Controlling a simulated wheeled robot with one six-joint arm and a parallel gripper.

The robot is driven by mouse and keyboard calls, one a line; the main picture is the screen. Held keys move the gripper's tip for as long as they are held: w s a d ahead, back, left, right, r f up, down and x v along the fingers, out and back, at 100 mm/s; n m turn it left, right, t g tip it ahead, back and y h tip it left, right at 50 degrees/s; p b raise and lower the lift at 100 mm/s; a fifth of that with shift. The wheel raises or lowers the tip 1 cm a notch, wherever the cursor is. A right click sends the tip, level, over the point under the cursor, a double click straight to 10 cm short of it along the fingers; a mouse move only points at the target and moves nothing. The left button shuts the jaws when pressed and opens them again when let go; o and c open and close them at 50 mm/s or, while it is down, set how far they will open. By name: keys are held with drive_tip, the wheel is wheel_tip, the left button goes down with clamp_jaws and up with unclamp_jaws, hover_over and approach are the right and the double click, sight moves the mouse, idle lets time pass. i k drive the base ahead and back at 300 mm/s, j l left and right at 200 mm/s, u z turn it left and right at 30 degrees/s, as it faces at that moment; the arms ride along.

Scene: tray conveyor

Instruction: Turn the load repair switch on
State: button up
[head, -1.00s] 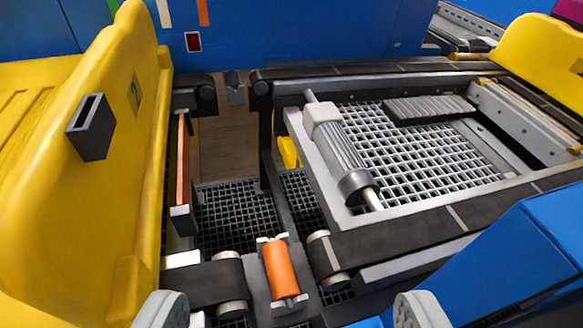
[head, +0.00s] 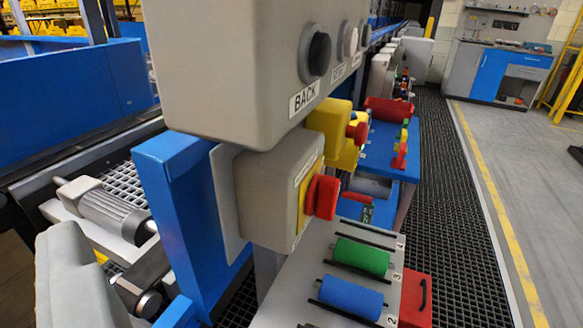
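A grey switch box (head: 262,195) with a yellow plate carries a red rotary knob (head: 323,195). Small lettering on its plate is too small to read, so I cannot tell whether this is the load repair switch, nor whether the knob is on or off. Another red knob (head: 358,132) on a yellow box (head: 330,120) sits behind it. One grey finger of my gripper (head: 75,275) shows at the lower left, apart from the switch box. The other finger is not visible, so the opening cannot be judged.
A large grey button box (head: 225,80) marked BACK hangs close above the switch box. A blue post (head: 185,215) stands to its left. A panel with a green roller (head: 361,257) and a blue roller (head: 350,298) lies below. The grated walkway (head: 450,200) is clear.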

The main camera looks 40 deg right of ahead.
sight(322, 194)
drive_tip(key=k+z, duration=0.1)
drive_tip(key=z, duration=0.25)
drive_tip(key=k+j+z, duration=0.1)
drive_tip(key=z, duration=0.3)
drive_tip(key=i, duration=0.3)
drive_tip(key=k+l, duration=0.1)
drive_tip(key=k+l+u, duration=0.4)
drive_tip(key=k+l, duration=0.4)
drive_tip(key=k+j, duration=0.05)
drive_tip(key=k, duration=0.05)
